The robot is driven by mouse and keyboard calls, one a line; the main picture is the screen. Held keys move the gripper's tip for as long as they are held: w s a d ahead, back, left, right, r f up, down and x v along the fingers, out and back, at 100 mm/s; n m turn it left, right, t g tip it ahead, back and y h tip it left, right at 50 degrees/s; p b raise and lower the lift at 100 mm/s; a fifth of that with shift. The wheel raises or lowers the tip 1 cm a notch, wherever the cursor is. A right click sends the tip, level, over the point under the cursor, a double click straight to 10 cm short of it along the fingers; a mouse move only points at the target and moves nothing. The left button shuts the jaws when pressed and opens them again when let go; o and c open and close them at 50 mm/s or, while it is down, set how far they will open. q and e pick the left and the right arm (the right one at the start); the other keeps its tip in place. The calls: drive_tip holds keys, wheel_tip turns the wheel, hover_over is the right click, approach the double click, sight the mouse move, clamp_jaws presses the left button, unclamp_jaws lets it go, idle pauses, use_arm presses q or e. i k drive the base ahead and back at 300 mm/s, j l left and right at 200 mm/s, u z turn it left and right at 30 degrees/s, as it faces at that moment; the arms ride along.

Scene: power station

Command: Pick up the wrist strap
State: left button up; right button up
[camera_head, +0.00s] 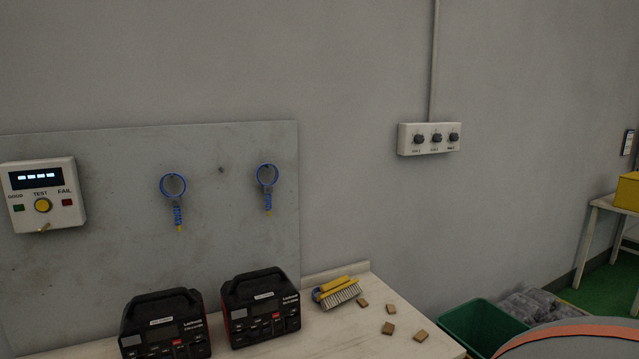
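Two blue wrist straps hang on a grey panel on the wall in the head view. The left strap (173,186) is a blue loop with a coiled blue cord and a yellow tip hanging below it. The right strap (267,175) looks the same and hangs a little to the right. Both hang above the black battery units, clear of them. Neither of my grippers shows in this view.
Two black battery units (165,325) (260,307) stand on a pale table (385,345). A yellow-handled brush (337,291) and several small wooden blocks (388,328) lie to their right. A tester box (42,194) is on the panel. A green bin (478,328) stands lower right.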

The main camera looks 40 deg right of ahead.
sight(266, 189)
drive_tip(key=l+z, duration=0.1)
drive_tip(key=z, duration=1)
drive_tip(key=l, duration=0.6)
